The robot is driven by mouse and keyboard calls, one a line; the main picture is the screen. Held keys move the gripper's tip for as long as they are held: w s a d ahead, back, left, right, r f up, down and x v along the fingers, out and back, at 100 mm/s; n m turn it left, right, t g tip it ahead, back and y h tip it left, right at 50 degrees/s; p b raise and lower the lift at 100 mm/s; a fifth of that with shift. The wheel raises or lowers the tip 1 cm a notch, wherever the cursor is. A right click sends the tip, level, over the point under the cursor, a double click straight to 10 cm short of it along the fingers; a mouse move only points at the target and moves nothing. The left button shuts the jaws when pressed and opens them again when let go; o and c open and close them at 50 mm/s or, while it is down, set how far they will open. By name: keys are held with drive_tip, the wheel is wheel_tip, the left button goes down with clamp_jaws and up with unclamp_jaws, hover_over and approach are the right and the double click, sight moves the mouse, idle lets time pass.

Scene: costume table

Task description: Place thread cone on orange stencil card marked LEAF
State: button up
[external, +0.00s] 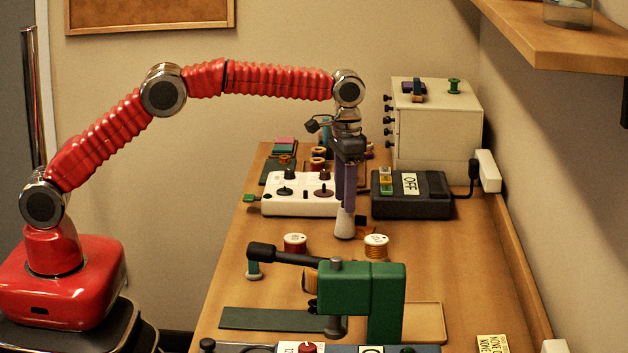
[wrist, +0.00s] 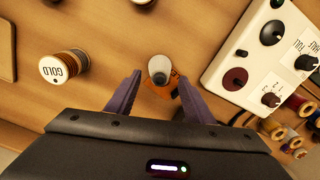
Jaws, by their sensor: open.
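The pale thread cone (external: 344,225) stands upright on the table area in front of the white control box. In the wrist view the cone (wrist: 159,66) shows between and just beyond my fingertips. Part of an orange card (external: 362,221) shows right beside the cone's foot. In the wrist view the orange card (wrist: 175,83) shows around the cone's near end, partly covered by it; its lettering cannot be read. The cone appears to stand on or over the card. My gripper (external: 345,205) points down above the cone, its purple fingers (wrist: 158,76) apart, one on each side.
The white control box (external: 300,205) and a dark box marked OFF (external: 436,195) stand behind. A green machine (external: 385,290) is in front.

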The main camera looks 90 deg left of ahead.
wheel_tip(320, 180, up, 9)
idle(0.5)
drive_tip(key=shift+f, duration=0.1)
idle(0.5)
drive_tip(key=s+d+r+m+t, duration=0.1)
drive_tip(key=s+d+r, duration=0.25)
drive_tip(key=s, duration=0.35)
drive_tip(key=s+d+r+t, duration=0.1)
drive_tip(key=s+d+r, duration=0.1)
drive_tip(key=s+r, duration=0.35)
drive_tip(key=s+d+r+m+t, duration=0.1)
drive_tip(key=s+d+r, duration=0.2)
drive_tip(key=s, duration=0.5)
drive_tip(key=s+d+f+t, duration=0.1)
drive_tip(key=s+f, duration=0.3)
drive_tip(key=s, duration=0.3)
drive_tip(key=s+d+f+m, duration=0.1)
drive_tip(key=s+f, duration=0.3)
drive_tip(key=s, duration=0.4)
drive_tip(key=s+d+f+t, duration=0.1)
drive_tip(key=s+d+f, duration=0.1)
drive_tip(key=s, duration=0.5)
drive_tip(key=shift+s+d+f+m+t, duration=0.25)
drive_tip(key=shift+s+f+m+t, duration=0.1)
drive_tip(key=shift+f, duration=0.55)
